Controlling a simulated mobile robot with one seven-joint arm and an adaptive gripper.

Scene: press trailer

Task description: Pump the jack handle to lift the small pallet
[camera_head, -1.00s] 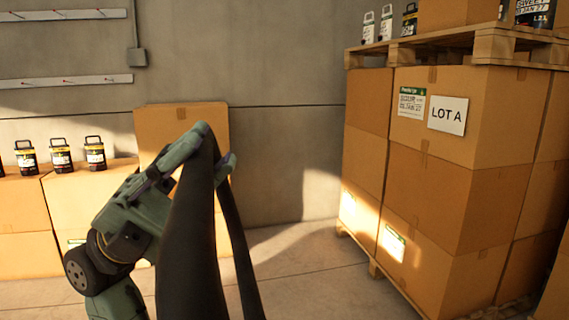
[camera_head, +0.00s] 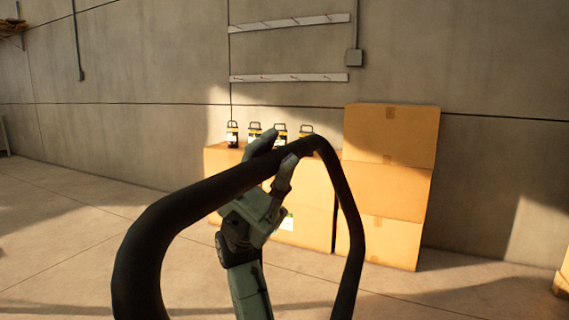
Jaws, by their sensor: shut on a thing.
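The jack handle (camera_head: 190,195) is a thick black loop that rises from the bottom of the view, arches over at the top and comes down on the right. My gripper (camera_head: 283,160) is green-grey and is shut on the upper bar of the handle, left of its top corner. My arm reaches up to it from the bottom middle. The lower end of the handle, the jack body and the small pallet are out of view.
A pallet corner (camera_head: 562,283) shows at the right edge. The floor (camera_head: 60,220) on the left is clear.

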